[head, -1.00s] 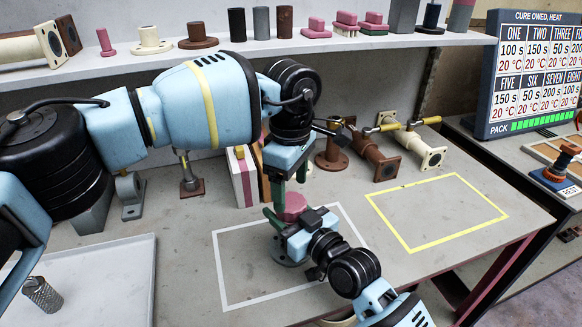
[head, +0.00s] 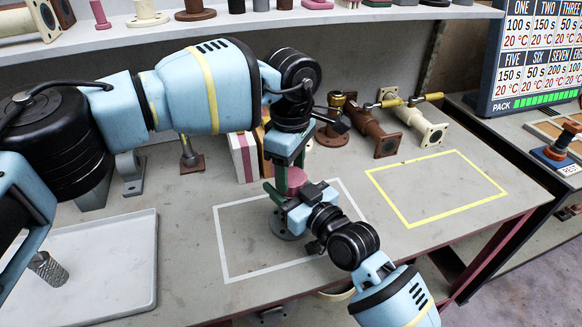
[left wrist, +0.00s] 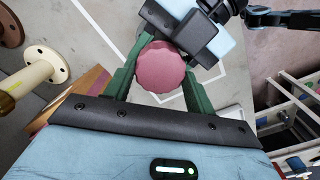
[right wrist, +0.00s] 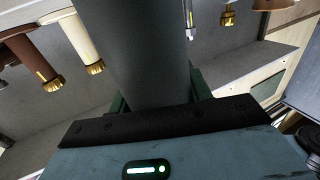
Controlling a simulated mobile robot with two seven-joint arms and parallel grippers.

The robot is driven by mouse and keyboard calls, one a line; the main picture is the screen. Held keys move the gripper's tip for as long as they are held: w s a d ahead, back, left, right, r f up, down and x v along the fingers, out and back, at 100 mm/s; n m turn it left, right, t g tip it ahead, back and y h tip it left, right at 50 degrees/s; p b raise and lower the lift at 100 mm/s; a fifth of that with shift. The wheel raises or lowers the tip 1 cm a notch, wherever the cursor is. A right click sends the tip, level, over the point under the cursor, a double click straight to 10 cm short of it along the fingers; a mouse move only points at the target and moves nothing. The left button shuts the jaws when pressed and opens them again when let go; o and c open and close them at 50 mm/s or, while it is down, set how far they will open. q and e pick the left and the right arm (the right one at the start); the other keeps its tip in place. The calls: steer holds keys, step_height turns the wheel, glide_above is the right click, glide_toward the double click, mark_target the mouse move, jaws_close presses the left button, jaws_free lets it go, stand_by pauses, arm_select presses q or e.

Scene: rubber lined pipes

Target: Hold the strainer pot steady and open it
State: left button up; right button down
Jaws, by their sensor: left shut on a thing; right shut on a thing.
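The strainer pot stands upright inside the white outlined rectangle, with a dark grey body (right wrist: 145,50), a round flanged foot (head: 283,228) and a pink scalloped lid (head: 296,180). My left gripper (head: 290,177) comes down from above and is shut on the lid; the left wrist view shows the lid (left wrist: 160,67) between its green fingers. My right gripper (head: 279,203) comes from the front right and is shut around the grey body, which fills the middle of the right wrist view. The lid appears seated on the body; the seam is hidden by the grippers.
A yellow outlined rectangle (head: 438,187) to the right is empty. Brown and cream flanged pipes (head: 412,120) lie behind it.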

arm_select(q)
steer(key=n, duration=0.3)
steer(key=o, duration=1.1)
